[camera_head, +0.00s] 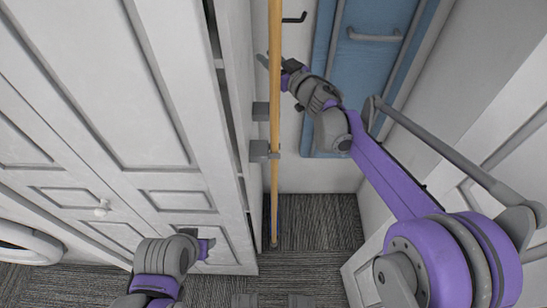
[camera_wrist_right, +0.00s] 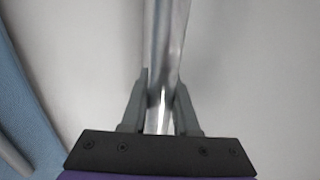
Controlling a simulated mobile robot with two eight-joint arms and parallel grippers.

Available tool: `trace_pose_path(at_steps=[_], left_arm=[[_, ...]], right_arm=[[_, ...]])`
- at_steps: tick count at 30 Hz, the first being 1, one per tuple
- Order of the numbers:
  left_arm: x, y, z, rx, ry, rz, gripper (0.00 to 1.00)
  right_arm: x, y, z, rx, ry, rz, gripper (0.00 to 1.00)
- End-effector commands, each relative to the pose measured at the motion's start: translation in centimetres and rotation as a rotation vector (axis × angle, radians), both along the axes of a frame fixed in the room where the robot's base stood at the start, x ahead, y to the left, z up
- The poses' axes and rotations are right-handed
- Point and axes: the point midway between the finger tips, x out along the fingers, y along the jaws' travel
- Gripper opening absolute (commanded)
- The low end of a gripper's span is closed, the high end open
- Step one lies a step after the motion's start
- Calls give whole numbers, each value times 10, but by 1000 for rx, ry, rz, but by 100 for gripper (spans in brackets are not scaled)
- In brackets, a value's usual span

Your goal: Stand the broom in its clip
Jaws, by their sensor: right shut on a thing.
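The broom (camera_head: 275,190) stands nearly upright, its long tan handle running from the top edge down to the carpet. A bit of blue shows at its foot; the rest of its head is hidden or too small to tell. My right gripper (camera_head: 274,62) is shut on the upper handle. In the right wrist view the fingers (camera_wrist_right: 160,108) close around a greyish, shiny pole. The grey clip (camera_head: 259,151) is on the cabinet's side edge, right at the handle; I cannot tell if the handle is seated. My left gripper (camera_head: 206,248) is low left, apart from the broom, its jaws unclear.
A second grey block (camera_head: 260,111) sits above the clip. White panelled cabinet doors (camera_head: 110,130) fill the left. A blue panel with rails (camera_head: 365,65) and a black hook (camera_head: 295,18) are on the back wall. Grey carpet (camera_head: 315,222) is clear right of the broom.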

Motion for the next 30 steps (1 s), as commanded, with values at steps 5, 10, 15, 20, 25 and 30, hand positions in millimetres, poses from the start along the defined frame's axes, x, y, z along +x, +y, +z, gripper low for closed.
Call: trace_pose_path(at_steps=[5, 10, 15, 20, 25, 30], left_arm=[[0, 0, 0, 0, 0, 0, 50], [0, 0, 0, 0, 0, 0, 50], [0, 0, 0, 0, 0, 0, 50], [0, 0, 0, 0, 0, 0, 50], [0, 0, 0, 0, 0, 0, 50], [0, 0, -1, 0, 0, 0, 50]], right_arm=[[0, 0, 1, 1, 0, 1, 0], [0, 0, 1, 1, 0, 1, 39], [0, 0, 1, 1, 0, 0, 63], [0, 0, 0, 0, 0, 0, 63], [-3, -3, -1, -1, 0, -1, 63], [-24, -18, 0, -1, 0, -2, 63]])
